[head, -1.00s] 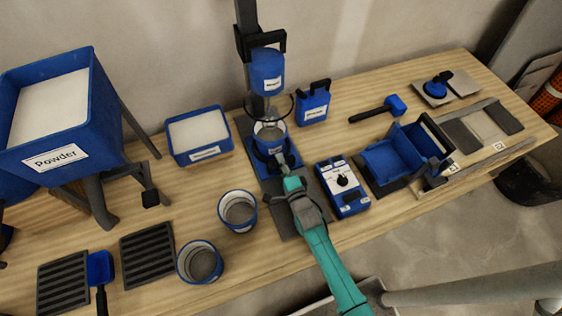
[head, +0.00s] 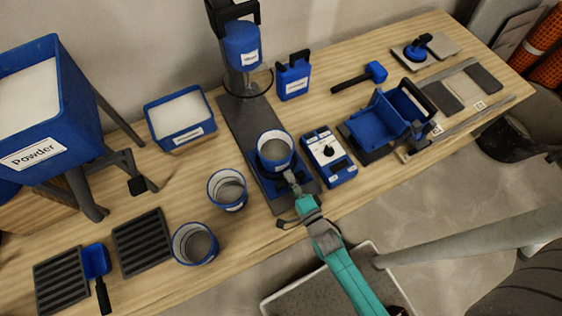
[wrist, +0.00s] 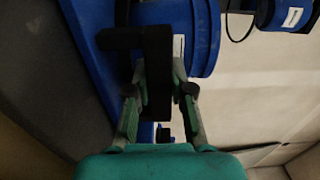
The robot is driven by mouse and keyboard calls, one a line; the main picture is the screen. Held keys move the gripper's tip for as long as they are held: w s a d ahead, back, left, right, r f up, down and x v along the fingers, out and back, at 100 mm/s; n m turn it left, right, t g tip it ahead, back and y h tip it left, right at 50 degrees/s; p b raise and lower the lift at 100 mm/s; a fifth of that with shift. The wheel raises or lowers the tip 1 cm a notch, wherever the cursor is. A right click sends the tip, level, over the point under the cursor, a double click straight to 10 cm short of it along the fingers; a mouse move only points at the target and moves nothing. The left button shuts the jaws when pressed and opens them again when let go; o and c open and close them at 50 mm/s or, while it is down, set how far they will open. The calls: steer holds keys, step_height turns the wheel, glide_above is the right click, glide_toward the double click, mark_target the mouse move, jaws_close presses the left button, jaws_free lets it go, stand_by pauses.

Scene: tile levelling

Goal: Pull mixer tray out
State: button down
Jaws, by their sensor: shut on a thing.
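The blue mixer tray (head: 268,187) is at the front of the dark mixer base (head: 241,118), clear of the mixer head (head: 241,45) behind it. A blue bucket (head: 275,152) with grey contents stands upright on the tray. My gripper (head: 292,180) is at the tray's front edge. In the wrist view my gripper (wrist: 160,88) is shut on the black tray handle (wrist: 157,60), with a finger on each side. The blue tray (wrist: 95,60) and part of the bucket (wrist: 205,35) show behind the handle.
A control box (head: 329,158) stands close right of the tray. Two open buckets, the upper one (head: 227,189) and the lower one (head: 194,243), stand to the left. The table's front edge is near.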

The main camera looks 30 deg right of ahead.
steer(key=shift+s, duration=2.25)
steer(key=c, duration=1.3)
jaws_free()
steer(key=s, duration=0.7)
steer(key=shift+s, duration=0.25)
